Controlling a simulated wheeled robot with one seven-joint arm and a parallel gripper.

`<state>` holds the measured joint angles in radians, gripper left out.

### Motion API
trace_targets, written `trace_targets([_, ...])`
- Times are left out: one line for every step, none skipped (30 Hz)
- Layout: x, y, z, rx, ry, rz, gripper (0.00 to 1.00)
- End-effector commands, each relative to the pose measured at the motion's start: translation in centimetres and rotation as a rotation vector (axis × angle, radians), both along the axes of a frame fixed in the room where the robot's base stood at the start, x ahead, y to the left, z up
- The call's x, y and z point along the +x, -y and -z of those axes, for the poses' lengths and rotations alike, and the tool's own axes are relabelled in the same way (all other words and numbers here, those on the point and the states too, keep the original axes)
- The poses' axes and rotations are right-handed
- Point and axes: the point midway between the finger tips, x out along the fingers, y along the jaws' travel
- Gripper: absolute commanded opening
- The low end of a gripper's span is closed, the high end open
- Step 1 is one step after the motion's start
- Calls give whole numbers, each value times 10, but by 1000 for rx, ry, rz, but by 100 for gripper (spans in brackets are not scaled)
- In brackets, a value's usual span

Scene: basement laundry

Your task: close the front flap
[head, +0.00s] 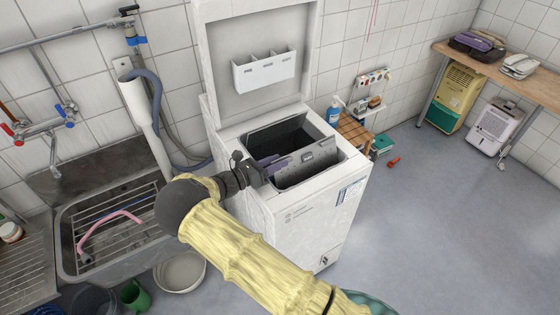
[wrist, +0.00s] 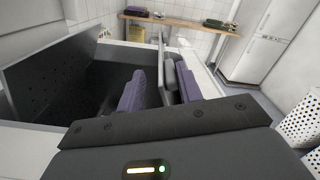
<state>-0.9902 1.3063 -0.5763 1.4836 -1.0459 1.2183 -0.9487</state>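The top-loading washer (head: 300,225) has its lid (head: 222,70) standing open. The drum opening shows dark inside, with a perforated rear flap (wrist: 45,65) leaning up on the wall side. The grey front flap (head: 318,157) stands raised on the front side of the opening; in the wrist view it shows nearly edge-on (wrist: 162,50). My gripper (head: 272,166) is at the flap's left end. In the wrist view its purple fingers (wrist: 155,88) are apart, with the flap's edge between them, nearer the right finger. Whether they touch it is unclear.
A metal sink (head: 95,250) with a rack and pink hose stands left of the washer. A white basin (head: 180,271) and a green jug (head: 135,295) are on the floor in front. A wooden stool (head: 355,132) stands behind right. The floor to the right is mostly clear.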

Motion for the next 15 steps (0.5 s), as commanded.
trace_targets([-5,-10,2,3,0,-7,35])
trace_targets([-7,-15,2,3,0,-7,35])
trace_targets([-11,-22,2,3,0,-7,35])
trace_targets([-14,-27,2,3,0,-7,35])
trace_targets([-18,-32,2,3,1,-5,35])
trace_targets([-22,-38,2,2,0,-6,35])
trace_targets([-25,-44,2,2,0,-5,35])
trace_targets([-28,-49,2,3,0,-3,35])
trace_targets([-31,-55,3,4,0,-2,35])
trace_targets([-35,-60,2,2,1,-2,35])
trace_targets([-37,-65,2,2,1,-2,35])
trace_targets([-41,-71,2,2,0,-1,35])
trace_targets([-45,-76,2,2,1,0,35])
trace_targets([-48,-82,2,3,1,0,35])
trace_targets([-52,-89,2,2,1,-1,35])
